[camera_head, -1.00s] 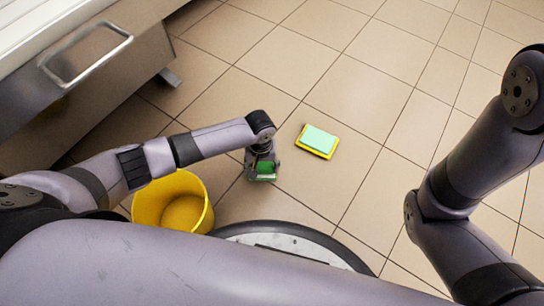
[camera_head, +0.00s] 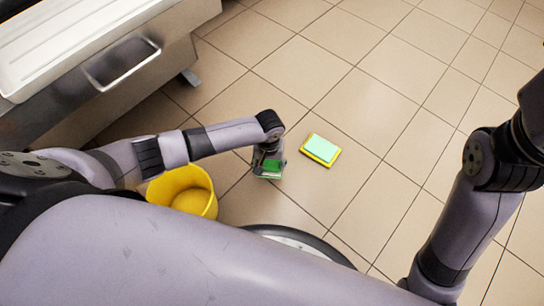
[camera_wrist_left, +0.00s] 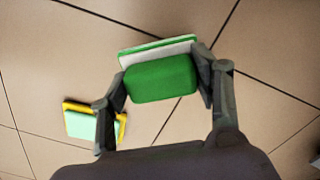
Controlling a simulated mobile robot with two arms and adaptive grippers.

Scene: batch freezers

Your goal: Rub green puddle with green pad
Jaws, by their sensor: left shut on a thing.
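My left gripper (camera_head: 268,165) is low over the tiled floor, shut on a green pad (camera_wrist_left: 160,78). In the left wrist view, the pad sits between both fingers. A flat piece with a green rim and a pale face (camera_wrist_left: 158,50) shows just behind the pad; I cannot tell whether they touch. A mint-green pad (camera_head: 321,147) on a yellow base (camera_head: 319,160) lies on the floor to the right of the gripper in the head view. No green puddle can be made out. My right arm shows at the right, but its gripper is out of view.
A yellow bucket (camera_head: 185,192) stands on the floor to the left of my left gripper, below my left forearm. A metal cabinet (camera_head: 130,75) with a recessed handle fills the upper left. The tiled floor (camera_head: 380,100) beyond the mint-green pad is clear.

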